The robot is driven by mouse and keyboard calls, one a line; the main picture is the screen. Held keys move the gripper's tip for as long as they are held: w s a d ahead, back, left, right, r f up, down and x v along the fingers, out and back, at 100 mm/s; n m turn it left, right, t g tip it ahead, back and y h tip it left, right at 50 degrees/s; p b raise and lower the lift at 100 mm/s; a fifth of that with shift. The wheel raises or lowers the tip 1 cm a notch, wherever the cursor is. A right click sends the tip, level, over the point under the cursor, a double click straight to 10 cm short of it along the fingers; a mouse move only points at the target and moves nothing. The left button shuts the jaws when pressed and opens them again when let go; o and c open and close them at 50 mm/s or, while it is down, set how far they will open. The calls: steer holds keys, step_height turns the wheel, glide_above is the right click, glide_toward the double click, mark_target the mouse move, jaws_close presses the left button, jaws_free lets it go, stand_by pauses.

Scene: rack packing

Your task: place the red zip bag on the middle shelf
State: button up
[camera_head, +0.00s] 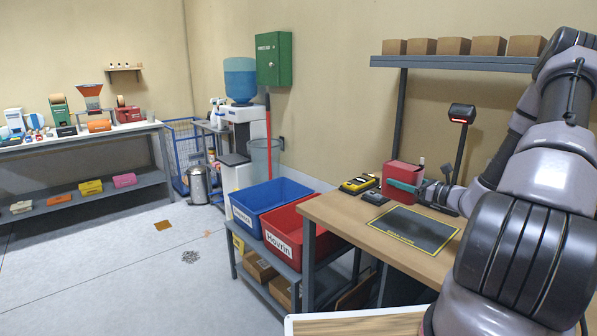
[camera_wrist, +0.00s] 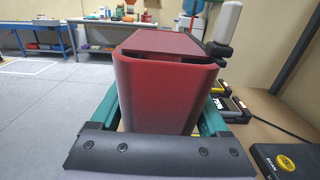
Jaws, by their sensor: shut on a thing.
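A red boxy item with rounded edges (camera_head: 405,172), which I take to be the red zip bag, is at the far end of the wooden table. It fills the middle of the wrist view (camera_wrist: 165,85), with a dark gap under its top flap. My gripper (camera_head: 400,184) is shut on it, a teal finger on each side. I cannot tell whether its base touches the table. No rack with a clear middle shelf shows. The left bench has a lower shelf (camera_head: 140,190), and a wall shelf (camera_head: 455,62) hangs above the table.
A yellow-black device (camera_head: 358,184) and a dark mat (camera_head: 413,229) lie on the table. A lamp-like scanner (camera_head: 461,114) stands behind. Blue (camera_head: 262,208) and red (camera_head: 290,232) crates sit left of the table. Open floor (camera_head: 110,270) lies at left.

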mark_target(383, 176)
steer(key=w+a+m+h, duration=0.1)
steer(key=a, duration=0.1)
steer(key=w+a+m+t+h, duration=0.1)
steer(key=w, duration=0.1)
steer(key=w+a+m+t+h, duration=0.1)
steer(key=a, duration=0.1)
steer(key=shift+w+a+h, duration=0.2)
steer(key=shift+a+h, duration=0.1)
steer(key=shift+a, duration=0.05)
steer(key=s+a+f+m+t+h, duration=0.1)
steer(key=s+a+m+h, duration=0.2)
steer(key=h, duration=0.4)
steer(key=shift+s+a+f+m+t, duration=0.4)
steer(key=shift+s+m, duration=0.4)
steer(key=shift+s, duration=0.25)
steer(key=shift+d, duration=0.2)
